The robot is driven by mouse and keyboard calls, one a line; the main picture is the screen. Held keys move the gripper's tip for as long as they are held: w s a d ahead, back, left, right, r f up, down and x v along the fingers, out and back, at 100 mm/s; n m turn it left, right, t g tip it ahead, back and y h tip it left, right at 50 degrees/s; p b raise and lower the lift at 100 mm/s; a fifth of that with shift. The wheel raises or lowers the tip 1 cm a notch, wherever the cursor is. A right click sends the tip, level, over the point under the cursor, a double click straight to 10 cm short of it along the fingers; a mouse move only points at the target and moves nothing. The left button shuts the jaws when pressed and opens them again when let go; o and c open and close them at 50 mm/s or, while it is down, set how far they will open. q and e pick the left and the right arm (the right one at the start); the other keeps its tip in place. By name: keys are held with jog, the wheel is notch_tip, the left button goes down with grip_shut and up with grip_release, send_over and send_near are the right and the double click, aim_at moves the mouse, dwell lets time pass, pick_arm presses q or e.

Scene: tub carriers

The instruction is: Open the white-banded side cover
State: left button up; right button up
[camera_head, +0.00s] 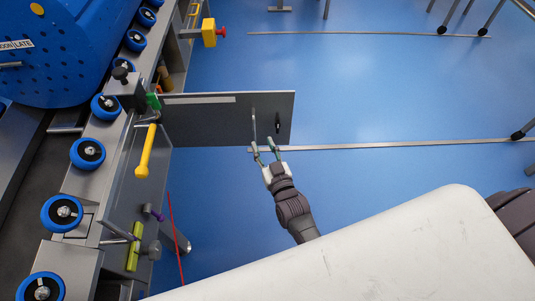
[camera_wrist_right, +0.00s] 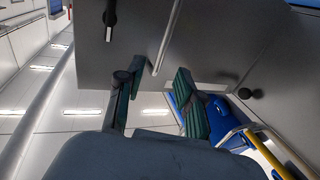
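The side cover is a grey panel (camera_head: 215,120) with a white band (camera_head: 200,100) along its upper edge. It stands swung out from the machine's side, roughly square to it. A bar handle (camera_head: 253,127) and a black latch (camera_head: 278,119) sit near its free end. My right gripper (camera_head: 265,151) is at the handle's lower end. In the right wrist view, its two fingers (camera_wrist_right: 155,85) are spread apart, with the metal handle (camera_wrist_right: 167,38) between and just beyond their tips; contact cannot be told. The black latch (camera_wrist_right: 109,17) also shows there. My left gripper is not in view.
A roller rail with blue wheels (camera_head: 88,153) runs along the left, beside a blue tub (camera_head: 60,55). A yellow handle (camera_head: 146,150), a yellow box with a red knob (camera_head: 209,32) and a lime-green bar (camera_head: 134,247) are along the machine's side.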

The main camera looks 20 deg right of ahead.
jog(key=shift+s, duration=1.7)
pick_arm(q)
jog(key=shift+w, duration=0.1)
